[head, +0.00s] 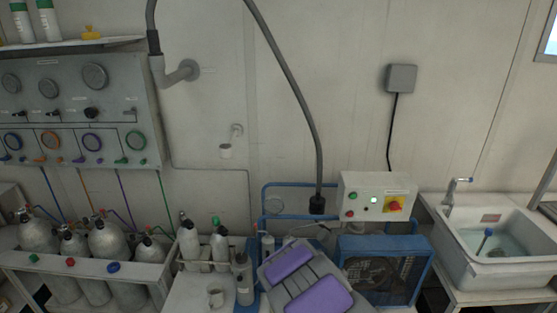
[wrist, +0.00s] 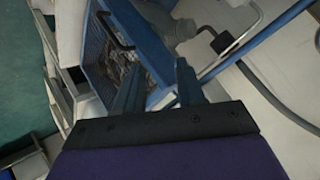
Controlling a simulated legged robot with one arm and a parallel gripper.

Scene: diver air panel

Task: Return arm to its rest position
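My arm shows at the bottom centre of the head view as purple and grey parts, low in front of the blue-framed compressor (head: 385,268). I cannot make out its fingers there. In the wrist view my gripper (wrist: 160,64) has its two dark fingers apart, with nothing seen between them. Beyond the fingers the blue compressor frame (wrist: 152,52) shows, with a black handle on it. I cannot tell how far the fingertips are from it.
A gas cylinder rack (head: 140,270) stands at left, below the gauge panel (head: 75,100). A control box (head: 378,197) with a red-yellow switch sits above the compressor. A sink (head: 492,238) is at right. A grey hose (head: 300,95) hangs from above. Green floor (wrist: 22,80) shows in the wrist view.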

